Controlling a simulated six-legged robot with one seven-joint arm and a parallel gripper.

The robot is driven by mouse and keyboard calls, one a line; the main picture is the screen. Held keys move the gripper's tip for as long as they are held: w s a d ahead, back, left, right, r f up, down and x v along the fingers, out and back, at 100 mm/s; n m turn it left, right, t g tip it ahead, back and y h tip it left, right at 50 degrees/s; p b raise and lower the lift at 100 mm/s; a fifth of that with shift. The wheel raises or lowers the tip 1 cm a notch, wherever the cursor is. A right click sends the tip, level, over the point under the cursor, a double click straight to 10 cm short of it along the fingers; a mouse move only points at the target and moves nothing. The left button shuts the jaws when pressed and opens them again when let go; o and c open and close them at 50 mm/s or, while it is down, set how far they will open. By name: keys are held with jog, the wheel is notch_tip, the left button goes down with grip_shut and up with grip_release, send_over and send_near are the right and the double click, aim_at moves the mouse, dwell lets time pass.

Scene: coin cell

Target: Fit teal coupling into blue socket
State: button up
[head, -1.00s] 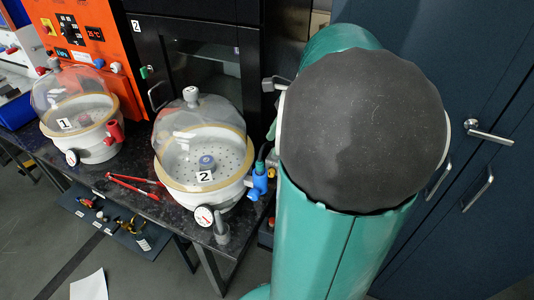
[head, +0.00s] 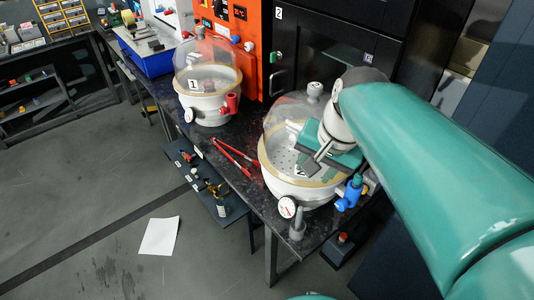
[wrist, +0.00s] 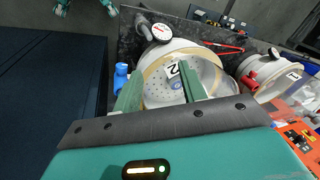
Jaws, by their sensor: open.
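The blue socket (head: 348,196) stands on the right side of the white vacuum chamber marked 2 (head: 285,184). A small teal piece, which looks like the teal coupling (head: 357,180), shows at its top; I cannot tell whether it is seated in it or behind it. The blue socket also shows left of my fingers in the wrist view (wrist: 121,76). My gripper (head: 318,166) is open and empty, in front of or over chamber 2's clear dome, left of and above the socket. In the wrist view its green fingers (wrist: 162,88) frame the chamber.
Chamber 1 (head: 207,104) with a red fitting (head: 232,103) stands further left on the dark bench. Red-handled tongs (head: 236,158) lie between the chambers. A gauge (head: 287,207) and a grey post (head: 297,224) stand at the bench's front edge. A black cabinet (head: 330,50) is behind.

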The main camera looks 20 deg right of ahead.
jog(key=s+a+n+t, duration=0.2)
jog(key=a+n, duration=0.6)
jog(key=shift+s+f+n+h, duration=0.35)
jog(key=shift+f+n+h, duration=0.05)
jog(key=shift+f, duration=0.05)
jog(key=shift+d, duration=0.1)
